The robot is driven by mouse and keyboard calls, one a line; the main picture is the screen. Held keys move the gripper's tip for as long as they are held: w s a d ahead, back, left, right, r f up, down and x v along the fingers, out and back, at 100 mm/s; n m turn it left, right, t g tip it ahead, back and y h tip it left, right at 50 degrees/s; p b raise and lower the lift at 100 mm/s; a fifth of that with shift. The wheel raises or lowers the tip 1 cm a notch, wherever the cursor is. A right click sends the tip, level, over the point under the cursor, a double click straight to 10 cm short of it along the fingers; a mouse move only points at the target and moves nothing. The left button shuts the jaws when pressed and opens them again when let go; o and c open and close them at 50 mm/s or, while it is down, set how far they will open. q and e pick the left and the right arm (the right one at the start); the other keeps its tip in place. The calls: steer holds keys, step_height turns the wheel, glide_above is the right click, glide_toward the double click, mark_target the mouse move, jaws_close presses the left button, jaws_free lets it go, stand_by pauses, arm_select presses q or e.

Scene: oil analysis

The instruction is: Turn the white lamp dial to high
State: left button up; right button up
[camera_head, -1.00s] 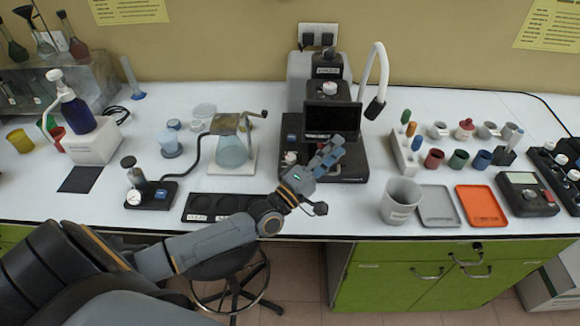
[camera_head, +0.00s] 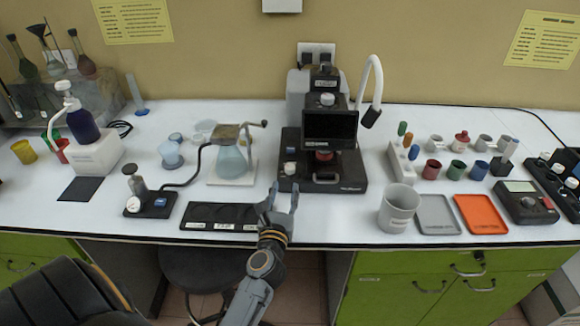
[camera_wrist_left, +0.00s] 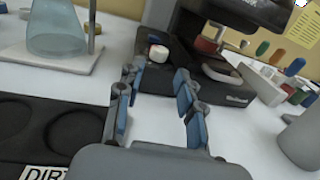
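A white round dial (camera_head: 290,168) sits at the front left of the base of the black device with the screen (camera_head: 331,126). It also shows in the left wrist view (camera_wrist_left: 158,52), beyond the fingertips. Its setting cannot be read. A second white knob (camera_head: 327,99) is on top of the device. My left gripper (camera_head: 283,194) is open and empty at the bench's front, just before the white dial and apart from it. In the left wrist view, the two blue-padded fingers (camera_wrist_left: 157,88) stand apart with the dial between their directions. My right gripper is not in view.
A black tray with round recesses (camera_head: 219,217) lies left of my left gripper. A glass flask (camera_head: 232,160) stands behind it. A grey cup (camera_head: 398,208) and an orange tray (camera_head: 480,215) are to the right. A white gooseneck lamp (camera_head: 375,80) rises beside the device.

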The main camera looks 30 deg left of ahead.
mark_target(289, 167)
arm_select(q)
steer(key=x, duration=1)
jaws_close()
steer(key=m+t+h+p, duration=0.1)
steer(key=m+h+p, duration=0.1)
steer(key=h, duration=0.1)
steer(key=shift+r+p, duration=0.1)
steer(key=shift+p, duration=0.25)
steer(key=m+h, duration=0.2)
steer(key=h, duration=0.1)
steer(key=shift+t+p, duration=0.3)
steer(key=shift+m+h, duration=0.9)
steer(key=shift+h, duration=0.8)
